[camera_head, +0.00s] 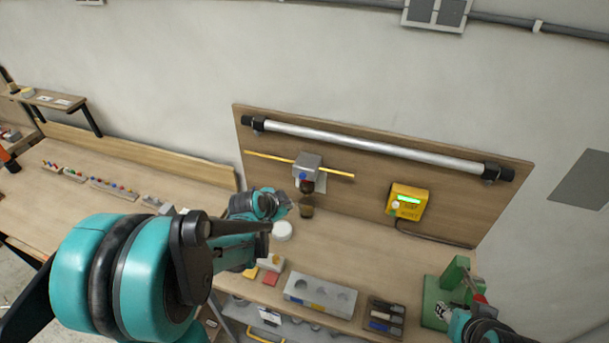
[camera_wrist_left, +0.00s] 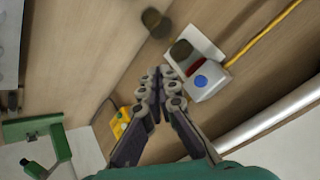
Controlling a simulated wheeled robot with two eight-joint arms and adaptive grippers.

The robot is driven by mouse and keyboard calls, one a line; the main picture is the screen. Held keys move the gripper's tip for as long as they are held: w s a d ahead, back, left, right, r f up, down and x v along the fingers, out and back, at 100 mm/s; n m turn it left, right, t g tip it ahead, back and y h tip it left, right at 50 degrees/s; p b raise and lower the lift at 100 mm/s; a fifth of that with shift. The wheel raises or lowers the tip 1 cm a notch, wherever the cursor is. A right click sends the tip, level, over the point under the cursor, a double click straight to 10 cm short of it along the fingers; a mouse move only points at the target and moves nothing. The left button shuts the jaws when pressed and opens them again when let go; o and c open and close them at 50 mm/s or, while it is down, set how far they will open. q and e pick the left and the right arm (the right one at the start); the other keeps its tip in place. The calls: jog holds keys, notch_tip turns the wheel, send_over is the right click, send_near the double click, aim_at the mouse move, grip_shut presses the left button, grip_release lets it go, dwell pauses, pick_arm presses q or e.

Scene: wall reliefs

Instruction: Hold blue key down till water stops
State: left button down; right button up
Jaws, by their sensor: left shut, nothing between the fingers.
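The blue key (camera_head: 303,175) is a small round button on the front of a grey box (camera_head: 309,161) mounted on the wooden back panel. In the left wrist view the blue key (camera_wrist_left: 201,81) faces me beside a red part. My left gripper (camera_head: 288,203) is shut and empty, just left of and below the box. In the left wrist view its fingertips (camera_wrist_left: 164,74) are close to the box, apart from the key. A dark brown rounded part (camera_wrist_left: 180,50) sits by the box, and a dark cup-like thing (camera_head: 306,208) is beneath it. I cannot make out any water stream.
A yellow device (camera_head: 407,202) with a green display hangs right of the box. A yellow pipe (camera_head: 255,155) passes behind the box. A white round piece (camera_head: 282,231), a grey holed block (camera_head: 320,296) and a green stand (camera_head: 447,288) are on the bench. My right arm shows at bottom right.

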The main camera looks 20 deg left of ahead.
aim_at(303, 176)
pick_arm(q)
jog(key=shift+w, duration=0.15)
jog(key=w, duration=0.8)
jog(key=shift+w+a, duration=0.25)
jog(key=shift+w+b, duration=0.1)
jog(key=shift+b, duration=0.2)
dwell(1.1)
jog(key=shift+w, duration=0.35)
jog(key=shift+w, duration=0.4)
dwell(1.8)
jog(key=shift+s, duration=0.1)
jog(key=shift+s+b, duration=0.35)
jog(key=shift+s, duration=0.4)
